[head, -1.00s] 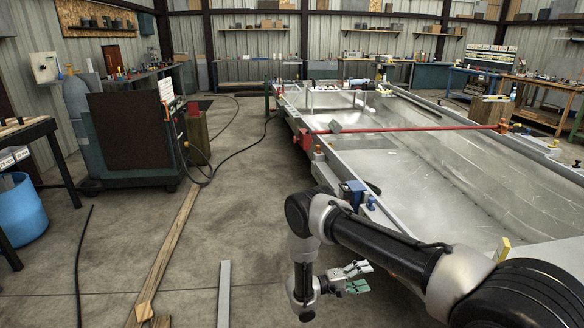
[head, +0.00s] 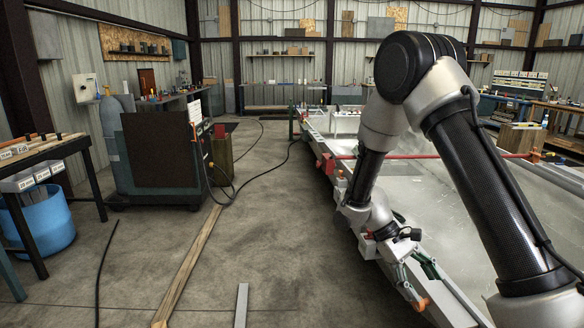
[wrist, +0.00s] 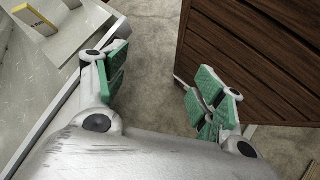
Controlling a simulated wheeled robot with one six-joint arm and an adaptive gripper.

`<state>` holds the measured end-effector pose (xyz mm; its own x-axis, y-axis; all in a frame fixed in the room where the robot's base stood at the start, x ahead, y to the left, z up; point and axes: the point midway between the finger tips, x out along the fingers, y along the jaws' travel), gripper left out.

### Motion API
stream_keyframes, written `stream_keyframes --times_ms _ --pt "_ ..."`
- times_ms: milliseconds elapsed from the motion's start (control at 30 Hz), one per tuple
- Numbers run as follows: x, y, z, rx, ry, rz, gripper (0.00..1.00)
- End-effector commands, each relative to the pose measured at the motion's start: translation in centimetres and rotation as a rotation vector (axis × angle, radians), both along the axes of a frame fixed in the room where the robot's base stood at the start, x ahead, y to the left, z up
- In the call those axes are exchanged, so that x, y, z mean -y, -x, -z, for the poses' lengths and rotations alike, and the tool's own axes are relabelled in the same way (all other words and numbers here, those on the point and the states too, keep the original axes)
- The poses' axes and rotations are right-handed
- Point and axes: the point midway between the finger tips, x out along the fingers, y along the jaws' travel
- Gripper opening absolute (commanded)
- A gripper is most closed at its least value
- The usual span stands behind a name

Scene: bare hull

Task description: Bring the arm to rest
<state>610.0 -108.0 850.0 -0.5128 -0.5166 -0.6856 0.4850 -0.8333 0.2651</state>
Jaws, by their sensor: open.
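My arm is bent, with its elbow high at the upper right of the head view and its forearm hanging down. My gripper (head: 422,284) is low in that view, over or beside the near left edge of the long metal hull (head: 455,215); the exact gap is unclear. In the wrist view my gripper (wrist: 160,88) is open, its green-padded fingers apart with bare floor between them. Nothing is held.
A dark cart (head: 160,160), a blue bin (head: 42,222) and a plank (head: 186,265) are left.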

Motion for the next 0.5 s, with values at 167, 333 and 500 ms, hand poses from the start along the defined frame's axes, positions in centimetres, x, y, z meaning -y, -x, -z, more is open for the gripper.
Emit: stream_keyframes --times_ms 167,333,500 --pt "0.1 2.5 -7.2 0.147 -0.185 0.077 0.69" --pt "0.4 5.5 -12.7 0.319 -0.329 0.143 0.69" --pt "0.9 8.8 -17.3 0.517 -0.432 0.216 0.69"
